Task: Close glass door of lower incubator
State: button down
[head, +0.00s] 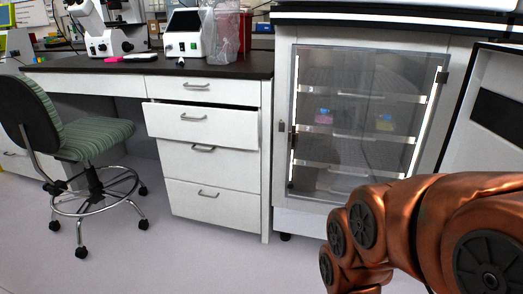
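The lower incubator (281,80) stands right of centre in the head view. Its glass door (345,75) covers the front opening and looks flush or nearly flush with the frame. I cannot tell whether it is latched. A small latch (282,127) is on the left side and a hinge-like fitting (441,77) on the right. Through the glass I see shelves with a pink-and-blue item (323,117) and a yellowish item (385,123). The solid outer door (490,130) stands open at the right. My copper arm covers the lower right; my gripper is not in view.
A bench with drawers (208,165) stands left of the incubator; its second drawer (200,125) is pulled out slightly. A green-seated chair (95,135) is at the far left. A microscope (97,25) stands on the bench. The floor (190,260) in front is clear.

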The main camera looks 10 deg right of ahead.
aim_at(442, 76)
jog(key=u, duration=0.1)
jog(key=i, duration=0.75)
jog(key=u, duration=1.85)
